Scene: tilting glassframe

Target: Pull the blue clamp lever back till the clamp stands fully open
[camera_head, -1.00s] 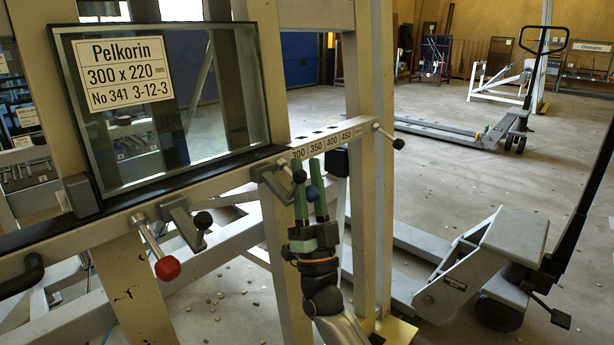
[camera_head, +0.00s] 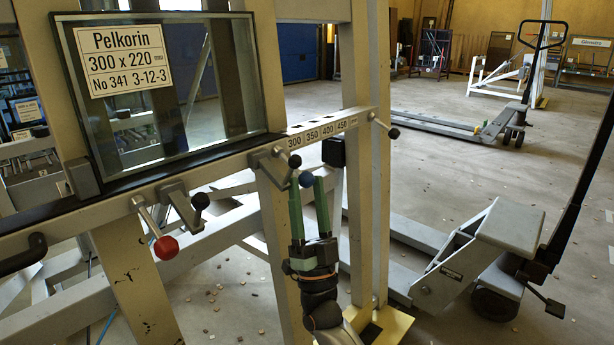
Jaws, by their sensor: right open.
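The blue ball knob (camera_head: 306,179) of the clamp lever sits just below the beam, right of the glass pane. Its lever rod is mostly hidden. A grey clamp part (camera_head: 270,158) with a black ball (camera_head: 295,161) is beside it at the beam. My right gripper (camera_head: 307,184) points upward with its green fingers apart. The fingertips stand to the left and right of the blue knob in the picture. I cannot tell whether they touch it. My left gripper is not in view.
The framed glass pane (camera_head: 165,90) with a label stands on the beam. A black block (camera_head: 333,152) hangs right of the gripper. A pallet truck (camera_head: 490,250) stands on the floor at right.

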